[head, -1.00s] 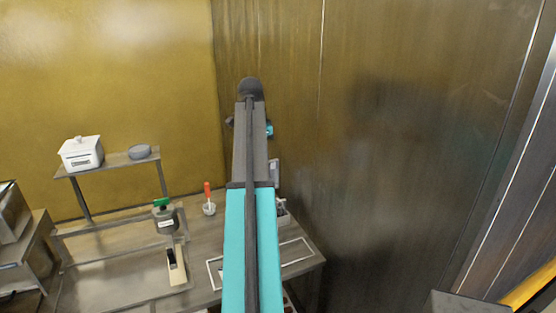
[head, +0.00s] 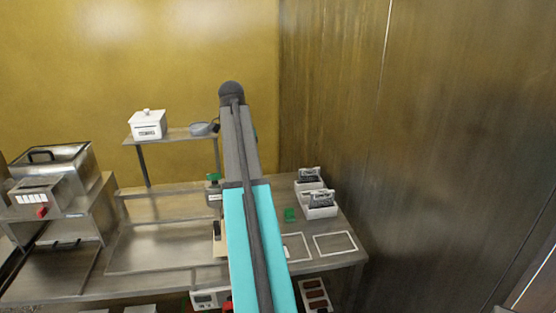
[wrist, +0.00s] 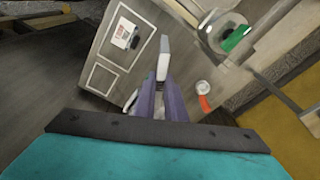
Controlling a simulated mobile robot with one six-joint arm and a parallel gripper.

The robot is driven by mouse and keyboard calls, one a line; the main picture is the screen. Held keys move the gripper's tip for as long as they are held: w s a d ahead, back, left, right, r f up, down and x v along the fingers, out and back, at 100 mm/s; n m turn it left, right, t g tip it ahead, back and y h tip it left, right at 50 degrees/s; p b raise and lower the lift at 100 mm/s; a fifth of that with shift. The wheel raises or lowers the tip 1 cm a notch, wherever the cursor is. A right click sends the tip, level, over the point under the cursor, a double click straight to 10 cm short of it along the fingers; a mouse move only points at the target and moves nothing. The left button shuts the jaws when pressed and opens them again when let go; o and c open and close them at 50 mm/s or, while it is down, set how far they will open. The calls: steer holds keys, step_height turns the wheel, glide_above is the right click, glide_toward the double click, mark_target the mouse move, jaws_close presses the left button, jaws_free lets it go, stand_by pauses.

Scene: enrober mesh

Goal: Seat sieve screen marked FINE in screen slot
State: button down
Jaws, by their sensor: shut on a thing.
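In the wrist view my gripper (wrist: 163,90) has its two purple fingers close together, shut on a thin pale grey-white piece (wrist: 164,56) seen nearly edge-on. No marking can be read on it, so I cannot tell whether it is the FINE screen. It is held above the workbench. In the head view my arm hides the gripper and the held piece. Two white bins (head: 320,212) at the bench's right back hold dark items with pale labels too small to read. I cannot pick out the screen slot with certainty.
White outlined rectangles (head: 335,243) mark the bench's right front. A steel machine (head: 52,165) stands at left. A raised shelf (head: 172,135) carries a white lidded box (head: 149,124). The wrist view shows an orange-handled tool (wrist: 205,103).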

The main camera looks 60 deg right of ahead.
steer(key=w+a+f+n+b, duration=0.1)
steer(key=w+a+f+n, duration=0.15)
steer(key=w+a, duration=0.45)
steer(key=w+a+f+n+t+b, duration=0.1)
steer(key=w+a+f+n+b, duration=0.15)
steer(key=a, duration=0.95)
steer(key=w+a+f+n+b, duration=0.1)
steer(key=w+a+f+n, duration=0.15)
steer(key=w+a, duration=0.45)
steer(key=s+a+f+n+y+b, duration=0.1)
steer(key=a+f+n, duration=0.2)
steer(key=a+n, duration=0.4)
steer(key=s+a+f+n+t+b, duration=0.1)
steer(key=a+f+n, duration=0.3)
steer(key=a, duration=1.6)
steer(key=shift+s+n+y+b, duration=0.15)
steer(key=shift+n+y+b, duration=0.2)
steer(key=shift+n, duration=1.4)
steer(key=shift+a, duration=0.15)
